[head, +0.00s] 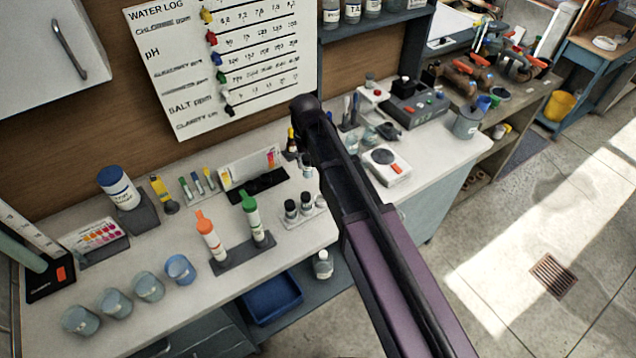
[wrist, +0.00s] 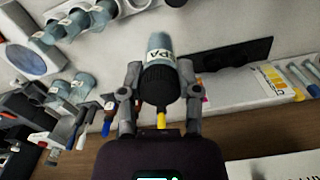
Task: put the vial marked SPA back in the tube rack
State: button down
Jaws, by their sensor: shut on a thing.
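The vial marked with letters reading "PA" (wrist: 160,50) has a bluish clear body, a white label and a ribbed black cap. My gripper (wrist: 160,92) is shut on the black cap, one finger on each side; the vial's first letter is hard to read. In the head view my gripper (head: 304,158) is above the back of the counter, with the vial (head: 307,172) just below it, partly hidden. A pale rack (head: 300,222) with black-capped vials stands nearer the counter's front edge. It is probably the tube rack; its free places cannot be made out.
A black tray (head: 258,188) with a white card lies left of my gripper. Orange-capped (head: 210,236) and green-capped (head: 252,218) bottles stand in a dark holder in front. A dark dropper bottle (head: 291,146) stands close behind my gripper. A white scale (head: 388,166) is at right.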

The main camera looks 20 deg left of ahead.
jog(key=shift+m, duration=0.5)
jog(key=d+f+b, duration=0.1)
jog(key=d+f, duration=0.1)
jog(key=d+f+b, duration=0.1)
jog(key=d+f, duration=0.1)
jog(key=shift+s+d+b, duration=0.15)
jog(key=shift+s+b, duration=0.05)
jog(key=shift+b, duration=0.2)
jog(key=shift+f+b, duration=2)
jog(key=shift+b, duration=0.05)
jog(key=shift+f+b, duration=1.75)
jog(key=shift+f, duration=0.05)
dwell(0.4)
jog(key=shift+c, duration=1.2)
grip_release()
jog(key=shift+r, duration=0.15)
notch_tip(320, 180, up, 7)
jog(key=p, duration=0.7)
